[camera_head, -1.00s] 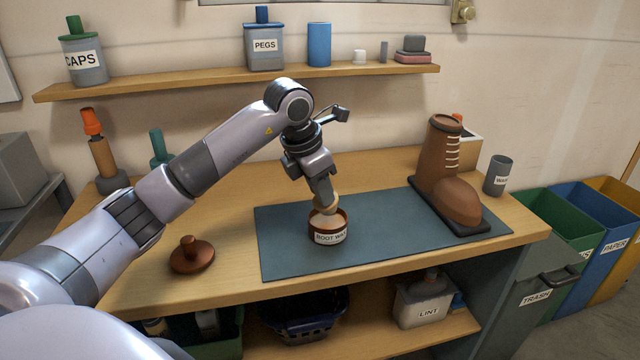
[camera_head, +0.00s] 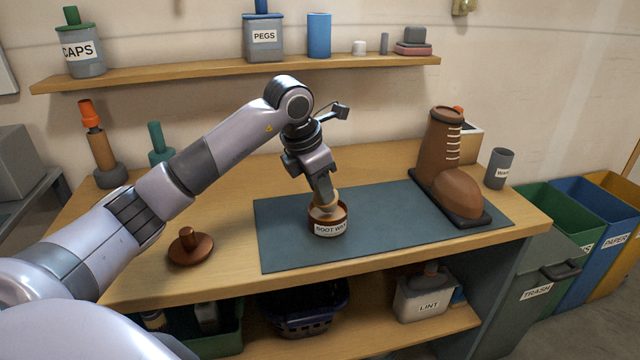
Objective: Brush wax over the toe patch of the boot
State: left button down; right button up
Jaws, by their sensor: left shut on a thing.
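The brown laced boot (camera_head: 440,150) stands upright on its dark sole at the right end of the blue-grey mat (camera_head: 285,245), its rounded toe (camera_head: 458,195) facing front right. The open tin labelled BOOT WAX (camera_head: 330,229) stands on the mat left of the boot. My left gripper (camera_head: 324,192) points down over the tin, shut on a pale, wooden-looking brush (camera_head: 327,199). The brush's lower end is down in the tin's mouth, so its bristles are hidden. A brown knobbed lid (camera_head: 190,247) lies on the bench left of the mat. My right gripper is not in view.
Orange-topped (camera_head: 96,135) and green (camera_head: 159,148) tools stand at the back left. The mat between tin and boot is clear. A shelf (camera_head: 150,76) runs above.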

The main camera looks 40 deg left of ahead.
pick_arm(q)
jog(key=shift+f+b, duration=0.5)
jog(key=shift+f, duration=0.3)
dwell(0.4)
dwell(0.5)
notch_tip(320, 180, up, 7)
jog(key=p, duration=0.6)
jog(key=shift+r, duration=0.1)
dwell(0.8)
